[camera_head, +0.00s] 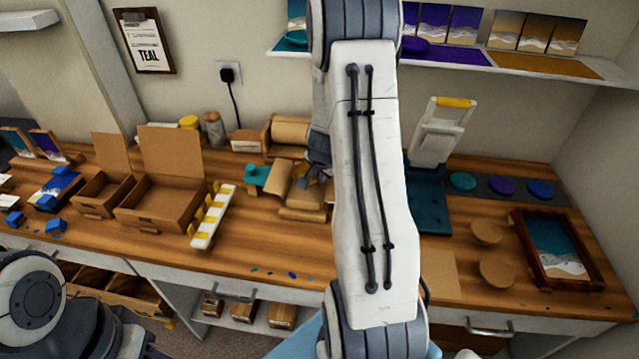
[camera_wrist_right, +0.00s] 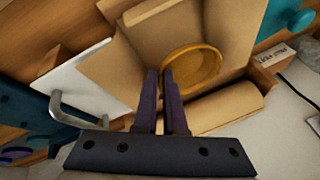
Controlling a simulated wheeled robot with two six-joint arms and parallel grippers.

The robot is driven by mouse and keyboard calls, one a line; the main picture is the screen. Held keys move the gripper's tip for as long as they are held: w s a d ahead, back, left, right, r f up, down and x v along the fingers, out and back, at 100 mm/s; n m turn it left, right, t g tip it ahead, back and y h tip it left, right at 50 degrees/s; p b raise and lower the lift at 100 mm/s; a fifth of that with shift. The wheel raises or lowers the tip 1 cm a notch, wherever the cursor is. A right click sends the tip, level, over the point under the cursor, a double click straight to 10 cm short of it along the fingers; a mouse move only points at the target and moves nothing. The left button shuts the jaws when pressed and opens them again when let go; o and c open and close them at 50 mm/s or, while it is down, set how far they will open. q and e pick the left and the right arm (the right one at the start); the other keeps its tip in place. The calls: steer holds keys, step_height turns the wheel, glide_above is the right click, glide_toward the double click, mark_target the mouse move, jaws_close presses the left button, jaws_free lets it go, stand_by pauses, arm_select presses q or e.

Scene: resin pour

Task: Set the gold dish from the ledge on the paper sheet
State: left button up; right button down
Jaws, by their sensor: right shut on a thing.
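The gold dish (camera_wrist_right: 197,70) is a round, shallow dish in the right wrist view. My right gripper (camera_wrist_right: 161,77) is shut on its near rim. Brown paper pieces (camera_head: 303,198) lie beside my gripper in the head view. The ledge (camera_head: 480,60) is at the upper right, with a bare gold patch (camera_head: 545,66). My left gripper is not in view.
A paper roll (camera_head: 290,133) stands behind the gripper, with a teal object (camera_head: 258,176) to its left. A white press-like stand (camera_head: 440,130) is to the right. Cardboard boxes (camera_head: 160,205) and a yellow-pegged white rack (camera_head: 212,218) stand left. A flat brown sheet (camera_head: 440,275) lies near the front edge.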

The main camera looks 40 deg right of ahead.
step_height(320, 180, down, 4)
steer(key=b, duration=0.3)
steer(key=shift+b, duration=0.3)
steer(key=shift+r, duration=0.1)
steer(key=c, duration=1.3)
jaws_free()
